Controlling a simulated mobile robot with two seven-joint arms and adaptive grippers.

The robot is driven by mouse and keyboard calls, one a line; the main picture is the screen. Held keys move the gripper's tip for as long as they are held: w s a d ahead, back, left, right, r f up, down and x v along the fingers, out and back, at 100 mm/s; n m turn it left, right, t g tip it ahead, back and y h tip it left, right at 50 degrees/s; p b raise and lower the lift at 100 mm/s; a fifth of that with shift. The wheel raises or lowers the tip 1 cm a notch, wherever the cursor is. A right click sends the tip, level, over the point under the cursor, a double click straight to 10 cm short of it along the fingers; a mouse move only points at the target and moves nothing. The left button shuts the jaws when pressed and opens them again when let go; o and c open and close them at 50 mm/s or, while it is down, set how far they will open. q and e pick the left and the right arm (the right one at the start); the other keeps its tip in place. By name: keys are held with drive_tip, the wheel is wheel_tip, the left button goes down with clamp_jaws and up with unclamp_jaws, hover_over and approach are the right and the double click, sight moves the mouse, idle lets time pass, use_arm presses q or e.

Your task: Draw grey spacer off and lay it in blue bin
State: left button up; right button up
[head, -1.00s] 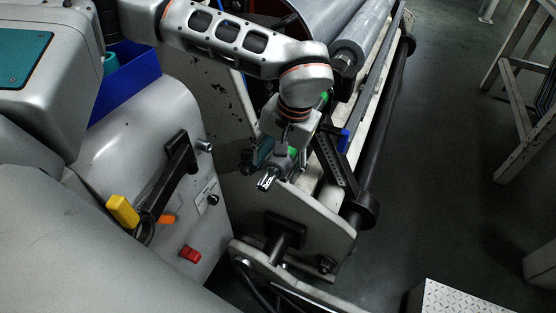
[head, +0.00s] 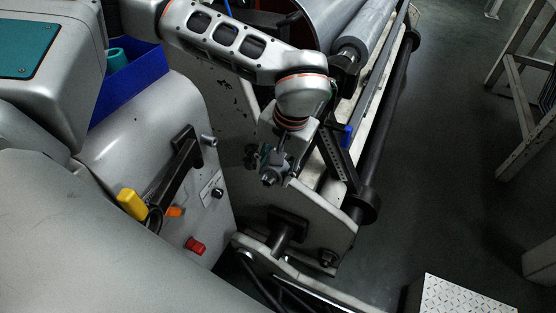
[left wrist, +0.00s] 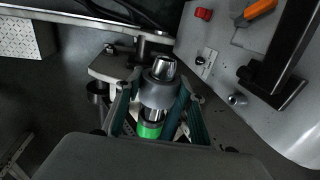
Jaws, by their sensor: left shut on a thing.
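The grey spacer (left wrist: 158,93) is a grey ring around a metal shaft (left wrist: 164,68), whose bright tip sticks out past it in the left wrist view. My left gripper (left wrist: 157,98) is shut on the spacer, one teal finger on each side. A green ring (left wrist: 150,129) sits on the same shaft behind the spacer. In the head view my left gripper (head: 272,164) covers most of the shaft and spacer. The blue bin (head: 130,84) stands at the upper left with a teal ring-shaped piece (head: 117,59) in it. My right gripper is not in view.
A grey machine housing with a black handle (head: 177,178), a yellow knob (head: 131,203) and a red button (head: 195,246) lies left of my gripper. Large rollers (head: 358,35) and a blue-tipped lever (head: 347,135) are to the right. Open floor lies further right.

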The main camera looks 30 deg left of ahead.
sight(264, 185)
use_arm(q)
drive_tip(key=shift+s+p, duration=0.35)
drive_tip(key=shift+s, duration=0.9)
drive_tip(key=shift+s+d, duration=0.1)
drive_tip(key=shift+s, duration=1)
drive_tip(key=s, duration=0.5)
drive_tip(key=shift+d+p, duration=0.15)
drive_tip(key=shift+p, duration=0.25)
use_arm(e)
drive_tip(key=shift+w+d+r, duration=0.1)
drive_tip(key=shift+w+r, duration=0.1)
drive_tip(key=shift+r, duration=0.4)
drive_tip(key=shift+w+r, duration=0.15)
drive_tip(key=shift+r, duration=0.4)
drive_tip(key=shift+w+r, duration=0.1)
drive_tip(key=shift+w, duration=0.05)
